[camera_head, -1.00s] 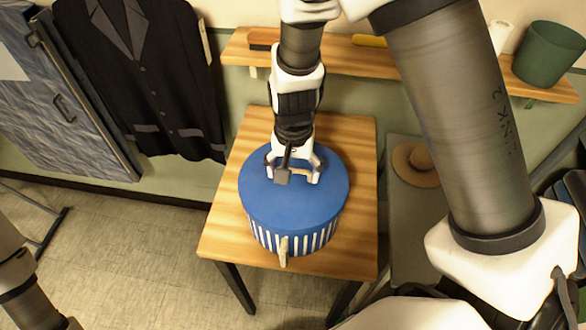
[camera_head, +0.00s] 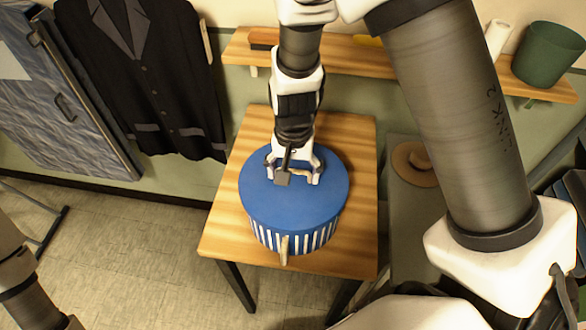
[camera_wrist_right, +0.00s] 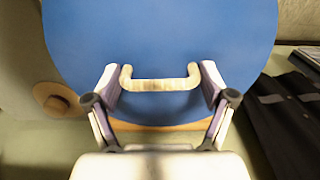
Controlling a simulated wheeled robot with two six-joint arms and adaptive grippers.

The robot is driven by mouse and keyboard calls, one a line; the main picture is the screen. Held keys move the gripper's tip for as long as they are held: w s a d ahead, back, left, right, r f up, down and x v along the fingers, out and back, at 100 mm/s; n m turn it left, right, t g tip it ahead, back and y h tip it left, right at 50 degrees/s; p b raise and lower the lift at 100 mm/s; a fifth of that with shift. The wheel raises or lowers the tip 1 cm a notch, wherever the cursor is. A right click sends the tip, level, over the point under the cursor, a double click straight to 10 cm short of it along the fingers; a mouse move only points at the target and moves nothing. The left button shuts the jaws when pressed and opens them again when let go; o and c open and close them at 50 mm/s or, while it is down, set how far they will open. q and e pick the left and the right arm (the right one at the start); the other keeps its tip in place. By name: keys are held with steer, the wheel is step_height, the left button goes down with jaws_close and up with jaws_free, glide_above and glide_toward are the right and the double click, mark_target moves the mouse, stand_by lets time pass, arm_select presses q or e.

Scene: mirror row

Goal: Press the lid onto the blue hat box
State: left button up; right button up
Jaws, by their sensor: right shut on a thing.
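The blue hat box (camera_head: 304,238) stands on the wooden table in the head view, its side striped blue and white, with a pale tab at the front. The round blue lid (camera_head: 285,208) lies over its top and looks level. I cannot tell how far down the lid sits. My right gripper (camera_head: 294,177) is over the back part of the lid, shut on its pale handle. In the right wrist view the handle (camera_wrist_right: 161,84) lies between the two fingers, one at each end, above the blue lid (camera_wrist_right: 160,40). My left gripper is out of view.
The wooden table (camera_head: 225,235) has bare room around the box. Behind it is a wall shelf (camera_head: 345,60) with a green pot (camera_head: 548,53). A straw hat (camera_head: 414,163) lies on a grey surface to the right. A dark jacket (camera_head: 150,80) hangs at the back left.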

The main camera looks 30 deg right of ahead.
steer(key=shift+f, duration=0.35)
stand_by(0.9)
steer(key=o, duration=1)
steer(key=shift+o, duration=0.2)
step_height(320, 180, up, 8)
steer(key=p, duration=0.8)
